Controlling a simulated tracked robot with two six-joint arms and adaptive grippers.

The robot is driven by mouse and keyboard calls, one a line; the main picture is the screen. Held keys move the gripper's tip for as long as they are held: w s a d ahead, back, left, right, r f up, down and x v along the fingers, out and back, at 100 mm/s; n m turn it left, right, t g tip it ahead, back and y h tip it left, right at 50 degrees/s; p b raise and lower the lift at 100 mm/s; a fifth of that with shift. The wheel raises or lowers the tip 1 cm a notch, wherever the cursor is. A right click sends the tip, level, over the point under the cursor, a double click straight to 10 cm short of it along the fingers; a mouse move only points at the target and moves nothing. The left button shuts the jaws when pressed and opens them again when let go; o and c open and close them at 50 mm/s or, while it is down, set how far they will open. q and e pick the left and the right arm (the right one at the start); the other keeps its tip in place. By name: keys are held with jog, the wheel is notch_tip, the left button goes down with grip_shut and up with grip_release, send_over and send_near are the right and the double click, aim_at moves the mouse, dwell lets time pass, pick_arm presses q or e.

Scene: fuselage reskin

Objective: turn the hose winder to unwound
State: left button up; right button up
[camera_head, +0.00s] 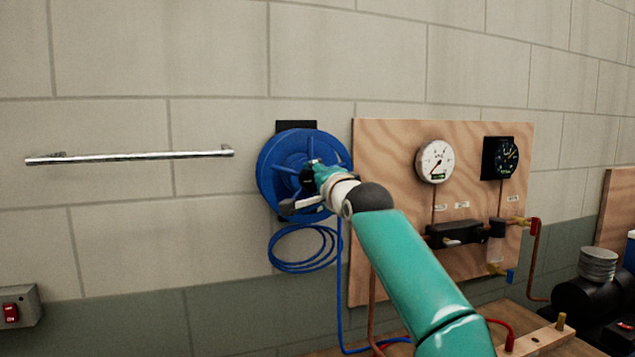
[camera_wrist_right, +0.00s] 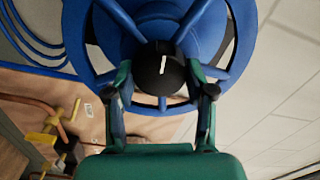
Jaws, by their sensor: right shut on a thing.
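The blue hose winder (camera_head: 283,151) is a spoked reel on the wall, left of the wooden panel. My right gripper (camera_head: 308,184) is at the reel's front and covers its hub. In the right wrist view my right gripper (camera_wrist_right: 160,88) has its two fingers on either side of a round black knob (camera_wrist_right: 158,66) with a white line, at the reel's centre. It is shut on this knob. The blue reel (camera_wrist_right: 205,45) fills the upper part of that view. Loops of blue hose (camera_head: 303,249) hang below the reel. My left gripper is not in view.
A wooden panel (camera_head: 390,160) to the right carries a white gauge (camera_head: 436,161), a black gauge (camera_head: 500,158) and piping. A metal rail (camera_head: 130,156) is on the wall to the left. A grey switch box (camera_head: 30,305) is at the lower left.

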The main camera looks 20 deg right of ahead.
jog(key=shift+w+a+f, duration=0.1)
jog(key=shift+w+f, duration=0.1)
jog(key=shift+f, duration=0.3)
jog(key=o, duration=1.2)
jog(key=shift+r, duration=0.15)
jog(key=shift+s+r+m, duration=0.25)
jog(key=shift+s+m, duration=0.05)
jog(key=shift+s+d+f, duration=0.1)
jog(key=shift+s+d, duration=0.05)
jog(key=shift+s, duration=2.75)
jog(key=shift+s+d+f, duration=0.1)
jog(key=shift+s+d, duration=0.05)
jog(key=shift+s, duration=2.7)
